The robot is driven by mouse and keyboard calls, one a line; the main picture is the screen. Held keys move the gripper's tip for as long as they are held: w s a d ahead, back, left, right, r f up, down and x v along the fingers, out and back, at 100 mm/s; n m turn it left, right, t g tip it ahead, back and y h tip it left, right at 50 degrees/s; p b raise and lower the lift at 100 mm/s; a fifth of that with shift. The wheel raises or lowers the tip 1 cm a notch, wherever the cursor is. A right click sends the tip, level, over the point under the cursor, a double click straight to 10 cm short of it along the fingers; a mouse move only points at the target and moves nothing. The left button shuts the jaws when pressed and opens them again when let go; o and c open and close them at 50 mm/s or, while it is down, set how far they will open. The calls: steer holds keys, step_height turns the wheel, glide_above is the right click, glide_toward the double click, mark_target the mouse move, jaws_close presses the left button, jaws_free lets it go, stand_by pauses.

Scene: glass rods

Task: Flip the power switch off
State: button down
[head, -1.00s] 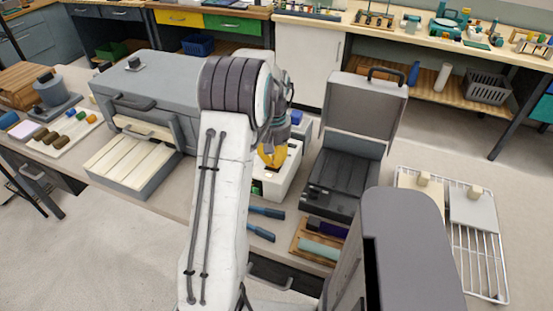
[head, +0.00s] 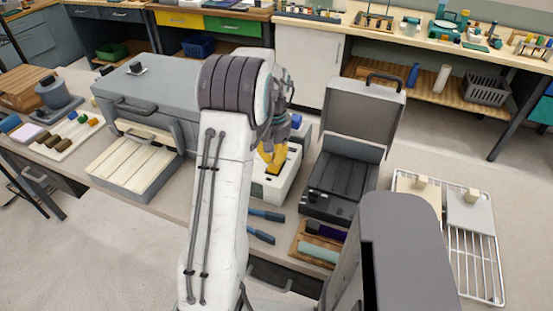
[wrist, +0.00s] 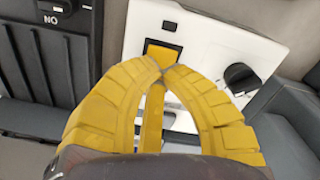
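The power switch (wrist: 163,50) looks like an amber rocker in a dark frame on the white top panel of a boxy device (wrist: 207,40). In the wrist view my gripper's (wrist: 164,73) yellow fingers come together at their tips, just below the switch's near edge. I see nothing held between them. I cannot tell whether the tips touch the switch, or which way it is set. In the head view my gripper (head: 274,158) points down over the white device (head: 272,187), and the switch is hidden there.
A black knob (wrist: 240,77) sits on the panel right of the switch. An open grey case (head: 335,185) stands close to the device's right, its lid up. A grey oven-like box (head: 150,90) stands at left. Blue-handled tools (head: 263,215) lie in front.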

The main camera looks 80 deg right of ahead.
mark_target(274, 167)
steer(key=shift+r+p, duration=1.55)
steer(key=shift+r, duration=0.65)
